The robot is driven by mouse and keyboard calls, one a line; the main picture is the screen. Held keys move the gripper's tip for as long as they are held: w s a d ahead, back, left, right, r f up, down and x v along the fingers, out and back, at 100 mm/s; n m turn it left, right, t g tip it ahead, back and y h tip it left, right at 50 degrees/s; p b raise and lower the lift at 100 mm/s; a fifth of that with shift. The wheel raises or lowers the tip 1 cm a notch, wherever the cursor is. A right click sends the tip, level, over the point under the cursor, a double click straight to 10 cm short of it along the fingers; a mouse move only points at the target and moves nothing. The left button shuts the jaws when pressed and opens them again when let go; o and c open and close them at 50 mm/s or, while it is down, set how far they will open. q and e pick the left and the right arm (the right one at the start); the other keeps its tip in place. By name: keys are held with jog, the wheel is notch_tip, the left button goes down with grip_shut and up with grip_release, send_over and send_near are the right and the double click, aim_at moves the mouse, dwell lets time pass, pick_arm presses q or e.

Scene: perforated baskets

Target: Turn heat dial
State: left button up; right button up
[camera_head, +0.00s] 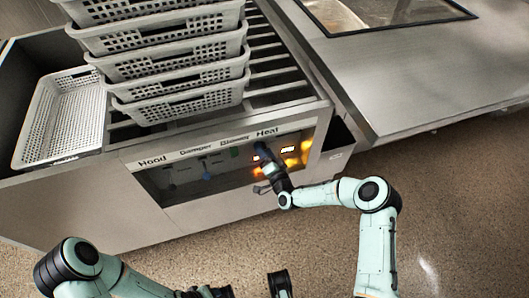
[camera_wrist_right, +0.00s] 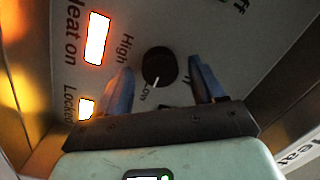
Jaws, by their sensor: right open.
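The heat dial (camera_wrist_right: 160,66) is a round black knob with a white pointer line, on a grey panel in the right wrist view. The line points down, toward the "Low" label; "High" stands to its left. My right gripper (camera_wrist_right: 159,72) is open, with one blue finger on each side of the dial. Whether the fingers touch it cannot be told. In the head view my right gripper (camera_head: 264,154) reaches into the recess under the "Heat" label and hides the dial.
Lit "Heat on" (camera_wrist_right: 97,38) and "Locked" (camera_wrist_right: 86,109) indicators sit left of the dial. The control recess (camera_head: 165,178) has a metal rim. Stacked perforated baskets (camera_head: 180,82) and a single basket (camera_head: 62,118) stand above it. Floor in front is clear.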

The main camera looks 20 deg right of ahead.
jog(key=c, duration=1.1)
jog(key=shift+o, duration=0.2)
jog(key=shift+n, duration=0.3)
pick_arm(q)
jog(key=shift+t+y, duration=0.3)
jog(key=shift+t, duration=0.1)
jog(key=shift+w+a+f+b, duration=0.4)
jog(key=shift+w+f+b, duration=0.15)
jog(key=shift+w, duration=0.25)
jog(key=shift+w+a+f+b, duration=0.45)
jog(key=shift+w+f, duration=0.2)
jog(key=shift+w, duration=0.15)
pick_arm(e)
jog(key=shift+a+r+n+g+h, duration=0.15)
jog(key=shift+n+h, duration=0.2)
jog(key=shift+n, duration=2.3)
jog(key=shift+a+n+g+h, duration=0.1)
jog(key=shift+n+g+h, duration=0.15)
jog(key=shift+n, duration=2.45)
jog(key=shift+a+r+n+g+h, duration=0.1)
jog(key=shift+n+h, duration=0.3)
jog(key=shift+n, duration=2.25)
jog(key=shift+f, duration=0.1)
